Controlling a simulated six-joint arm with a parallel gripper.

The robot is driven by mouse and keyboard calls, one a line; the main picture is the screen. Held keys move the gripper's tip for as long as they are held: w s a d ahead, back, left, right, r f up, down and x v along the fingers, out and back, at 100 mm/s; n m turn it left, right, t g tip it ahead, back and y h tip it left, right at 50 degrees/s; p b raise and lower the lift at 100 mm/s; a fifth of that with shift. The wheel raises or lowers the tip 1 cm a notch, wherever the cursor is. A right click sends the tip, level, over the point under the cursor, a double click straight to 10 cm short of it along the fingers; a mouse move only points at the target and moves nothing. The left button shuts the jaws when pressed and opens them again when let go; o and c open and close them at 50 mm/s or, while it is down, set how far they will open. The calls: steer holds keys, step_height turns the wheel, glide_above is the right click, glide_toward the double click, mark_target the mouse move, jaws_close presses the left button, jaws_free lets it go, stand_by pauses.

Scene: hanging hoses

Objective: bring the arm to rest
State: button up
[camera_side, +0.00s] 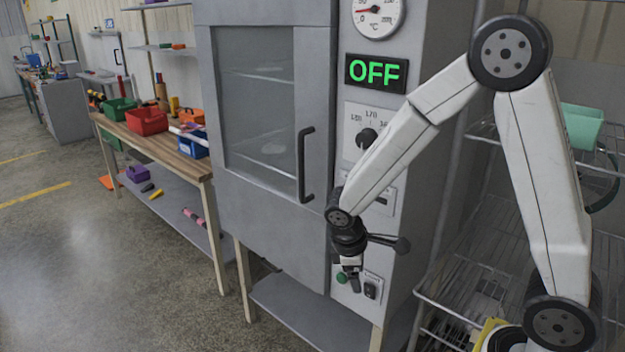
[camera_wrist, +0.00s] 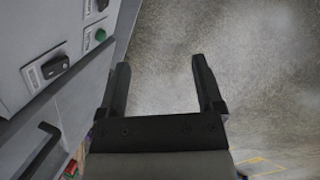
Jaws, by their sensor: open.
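My gripper (camera_side: 351,283) hangs at the end of my bent arm in front of the oven's control panel, low on its right side. It points down. In the wrist view my gripper (camera_wrist: 160,68) is open, with its two black fingers apart and only floor between them. The grey oven (camera_side: 265,195) has its door closed. Its display (camera_side: 377,73) reads OFF in green. A green button (camera_wrist: 100,35) and a black switch (camera_wrist: 55,67) are on the panel to the left of the fingers, apart from them.
The oven's door handle (camera_side: 304,165) sticks out left of my arm. A wire rack (camera_side: 480,270) stands to the right. A wooden bench (camera_side: 150,135) with coloured bins is at the left. The floor (camera_side: 90,260) in front is clear.

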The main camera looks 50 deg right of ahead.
steer(key=s+a+r+m+t+y, duration=0.3)
steer(key=s+m, duration=0.2)
steer(key=m, duration=0.1)
steer(key=shift+a, duration=0.25)
stand_by(0.8)
